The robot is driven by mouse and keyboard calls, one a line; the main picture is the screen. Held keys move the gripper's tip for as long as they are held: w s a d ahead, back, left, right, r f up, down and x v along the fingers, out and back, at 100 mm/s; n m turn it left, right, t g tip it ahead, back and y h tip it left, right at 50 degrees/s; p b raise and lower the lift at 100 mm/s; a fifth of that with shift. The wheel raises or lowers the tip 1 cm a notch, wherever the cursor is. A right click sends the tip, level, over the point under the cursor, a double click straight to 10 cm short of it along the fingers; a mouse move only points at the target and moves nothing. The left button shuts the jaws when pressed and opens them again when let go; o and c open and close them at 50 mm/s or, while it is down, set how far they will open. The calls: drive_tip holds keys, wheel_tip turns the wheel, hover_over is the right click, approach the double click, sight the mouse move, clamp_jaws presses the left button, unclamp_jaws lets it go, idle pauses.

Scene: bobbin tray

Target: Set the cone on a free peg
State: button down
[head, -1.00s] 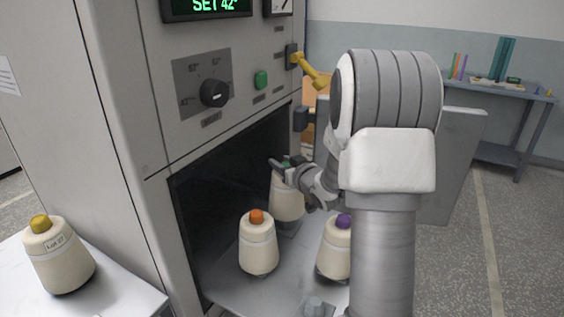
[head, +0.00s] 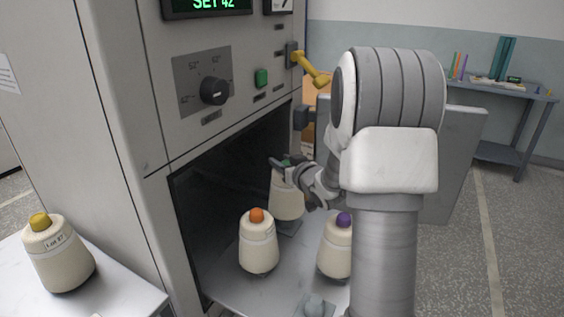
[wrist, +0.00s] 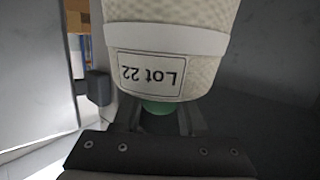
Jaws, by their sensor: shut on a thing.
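My gripper (head: 285,163) is shut on the green top of a cream cone (head: 286,197), inside the opening of the cabinet. In the wrist view this cone (wrist: 172,45) fills the upper middle, with a "Lot 22" label and its green tip (wrist: 158,107) between the fingers. It looks upright over a dark base plate; whether it touches a peg there is hidden. An orange-topped cone (head: 258,245) and a purple-topped cone (head: 335,250) stand on the tray (head: 285,280).
A yellow-topped cone (head: 58,255) stands on a white side table (head: 120,290) at left. The cabinet wall (head: 110,130) rises left of the opening. An open door (head: 455,150) lies behind my arm on the right.

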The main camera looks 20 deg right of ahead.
drive_tip(key=shift+f, duration=0.1)
idle(0.4)
drive_tip(key=shift+f+b, duration=1.35)
drive_tip(key=shift+b, duration=0.1)
drive_tip(key=shift+f+b, duration=0.95)
drive_tip(key=shift+f, duration=0.05)
drive_tip(key=shift+c, duration=1.9)
unclamp_jaws()
drive_tip(key=shift+r, duration=0.45)
wheel_tip(320, 180, up, 3)
drive_tip(key=shift+r+p, duration=0.15)
drive_tip(key=shift+p, duration=0.8)
drive_tip(key=s+d+r+p, duration=0.4)
drive_tip(key=s+d+r, duration=0.2)
drive_tip(key=s+d, duration=0.2)
drive_tip(key=shift+s+r, duration=0.3)
drive_tip(key=shift+r, duration=0.1)
